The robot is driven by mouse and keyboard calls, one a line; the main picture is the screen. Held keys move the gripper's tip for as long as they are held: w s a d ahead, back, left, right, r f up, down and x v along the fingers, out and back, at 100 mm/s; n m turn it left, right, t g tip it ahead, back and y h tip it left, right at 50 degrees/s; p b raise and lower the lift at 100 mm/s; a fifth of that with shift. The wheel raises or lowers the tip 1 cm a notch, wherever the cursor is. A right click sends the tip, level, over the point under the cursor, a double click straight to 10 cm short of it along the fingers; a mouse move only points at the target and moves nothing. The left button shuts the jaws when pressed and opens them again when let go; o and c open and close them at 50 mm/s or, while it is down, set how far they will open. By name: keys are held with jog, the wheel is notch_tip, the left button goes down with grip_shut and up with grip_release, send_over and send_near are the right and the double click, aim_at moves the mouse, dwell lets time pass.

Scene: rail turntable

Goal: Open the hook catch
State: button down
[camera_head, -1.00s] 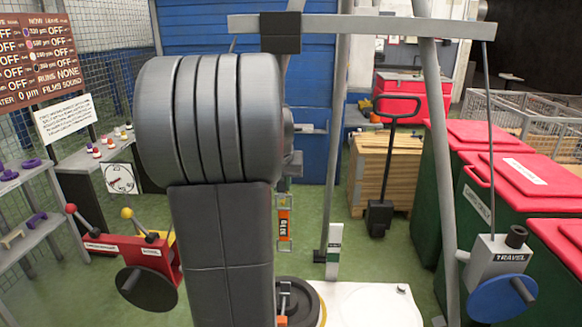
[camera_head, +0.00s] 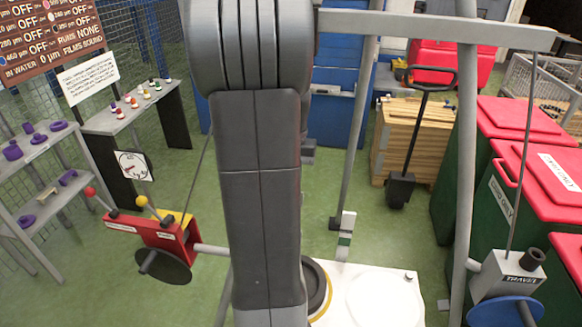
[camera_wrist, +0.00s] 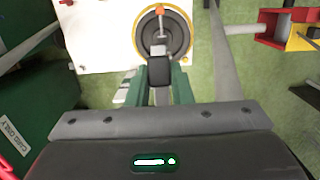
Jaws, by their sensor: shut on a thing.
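My gripper (camera_wrist: 160,72) shows in the wrist view, its green fingers on either side of a dark grey piece (camera_wrist: 160,70). It is shut on this piece. A thin grey bar with an orange end (camera_wrist: 159,10) runs out beyond the piece, over a dark round disc (camera_wrist: 180,38). I cannot tell whether the held piece is part of the hook catch. In the head view my arm covers the gripper and the held piece. Only the disc's right edge (camera_head: 318,285) shows there. The hook catch is not clearly seen.
A white plate (camera_head: 372,292) lies under the disc. A grey frame (camera_head: 466,150) stands around it, with a red winch box (camera_head: 165,236) left and a grey TRAVEL box (camera_head: 508,272) right. Green bins with red lids (camera_head: 540,165) line the right. Shelves (camera_head: 45,150) stand left.

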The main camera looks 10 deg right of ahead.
dwell(0.3)
jog(key=c, duration=1.3)
grip_release()
